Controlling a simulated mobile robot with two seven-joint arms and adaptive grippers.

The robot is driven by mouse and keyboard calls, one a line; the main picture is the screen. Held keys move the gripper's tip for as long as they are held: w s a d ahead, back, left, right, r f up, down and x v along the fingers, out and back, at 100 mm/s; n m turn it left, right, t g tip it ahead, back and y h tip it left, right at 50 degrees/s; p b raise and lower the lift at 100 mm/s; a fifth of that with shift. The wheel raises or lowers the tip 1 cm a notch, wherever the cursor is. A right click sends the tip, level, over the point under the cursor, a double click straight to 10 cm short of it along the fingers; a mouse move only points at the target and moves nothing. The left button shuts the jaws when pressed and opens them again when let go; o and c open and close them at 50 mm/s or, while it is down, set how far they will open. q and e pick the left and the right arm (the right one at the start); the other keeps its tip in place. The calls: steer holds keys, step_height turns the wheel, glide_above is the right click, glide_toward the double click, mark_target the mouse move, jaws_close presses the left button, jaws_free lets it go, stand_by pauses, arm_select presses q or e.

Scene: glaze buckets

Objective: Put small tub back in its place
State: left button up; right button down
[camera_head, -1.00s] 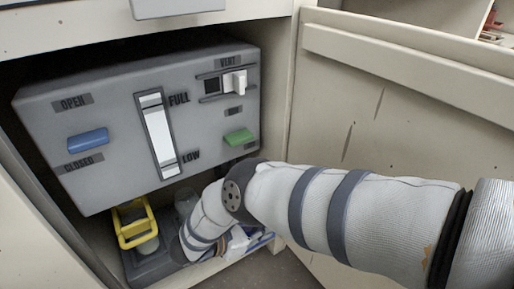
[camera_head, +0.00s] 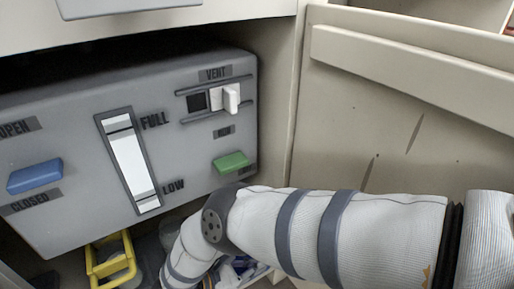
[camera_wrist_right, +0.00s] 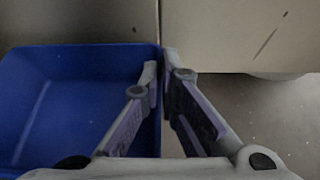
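The small tub, a blue open box, fills the left of the right wrist view (camera_wrist_right: 60,85). Its right-hand wall runs between the fingers of my right gripper (camera_wrist_right: 161,72). The fingertips lie close together with the tub's rim between them, one finger inside and one outside. In the head view my right arm reaches down under the grey panel, and its gripper is hidden. A little blue and white shows beside the forearm; I cannot tell what it is. My left gripper is in neither view.
A grey control panel (camera_head: 75,145) with a blue handle (camera_head: 35,176) and a green handle (camera_head: 231,162) hangs in the cabinet above my forearm. A yellow-handled item (camera_head: 110,262) stands below it. An open cabinet door (camera_head: 400,150) is on the right.

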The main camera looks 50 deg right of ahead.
steer(key=shift+f, duration=0.15)
steer(key=c, duration=1.8)
jaws_free()
steer(key=shift+a+r, duration=0.15)
steer(key=shift+r, duration=0.1)
steer(key=v, duration=1.1)
steer(key=shift+a+b, duration=0.3)
steer(key=shift+b, duration=0.05)
steer(key=shift+w+r, duration=0.1)
steer(key=shift+w, duration=0.05)
